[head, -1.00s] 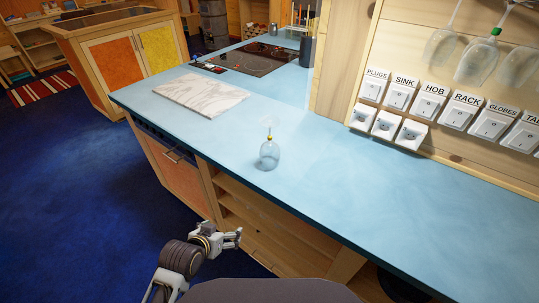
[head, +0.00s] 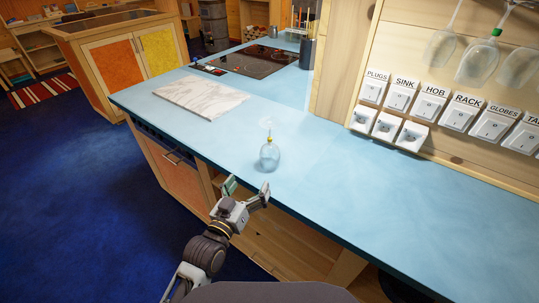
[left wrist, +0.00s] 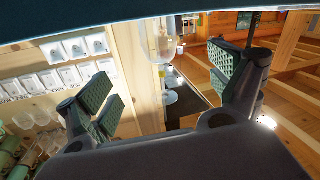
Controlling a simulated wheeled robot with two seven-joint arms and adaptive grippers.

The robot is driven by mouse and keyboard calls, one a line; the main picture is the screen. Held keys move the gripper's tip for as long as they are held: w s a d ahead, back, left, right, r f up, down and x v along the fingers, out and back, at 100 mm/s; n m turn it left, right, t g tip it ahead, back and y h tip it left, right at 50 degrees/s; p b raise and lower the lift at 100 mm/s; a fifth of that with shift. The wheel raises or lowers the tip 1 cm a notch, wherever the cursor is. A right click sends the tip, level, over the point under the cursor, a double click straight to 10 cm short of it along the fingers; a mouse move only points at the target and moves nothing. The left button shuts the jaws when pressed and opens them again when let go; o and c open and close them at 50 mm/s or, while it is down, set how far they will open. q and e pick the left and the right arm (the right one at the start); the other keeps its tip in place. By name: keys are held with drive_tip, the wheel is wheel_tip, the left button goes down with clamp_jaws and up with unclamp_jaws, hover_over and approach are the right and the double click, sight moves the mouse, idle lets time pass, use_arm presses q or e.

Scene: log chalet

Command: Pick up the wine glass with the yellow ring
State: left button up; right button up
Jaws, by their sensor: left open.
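The wine glass with the yellow ring (head: 269,157) stands upside down on the blue counter (head: 330,185), bowl down, stem and foot up, near the front edge. The yellow ring sits on its stem just above the bowl. My left gripper (head: 247,188) is open and empty at the counter's front edge, close to the glass on its near side, not touching it. In the left wrist view the picture is inverted; the glass (left wrist: 160,40) shows beyond and between the spread fingers of my left gripper (left wrist: 163,78). My right gripper is not in view.
A marble board (head: 202,96) lies left of the glass, with a dark hob (head: 255,62) behind. Labelled switches (head: 420,105) line the wall at right. Several glasses hang above them, one with a green ring (head: 480,60). The counter right of the glass is clear.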

sight(265, 160)
use_arm(q)
drive_tip(key=shift+r, duration=0.15)
drive_tip(key=shift+w+d, duration=0.1)
drive_tip(key=shift+x, duration=4.25)
drive_tip(key=shift+w, duration=0.15)
drive_tip(key=shift+x, duration=2.4)
drive_tip(key=c, duration=0.9)
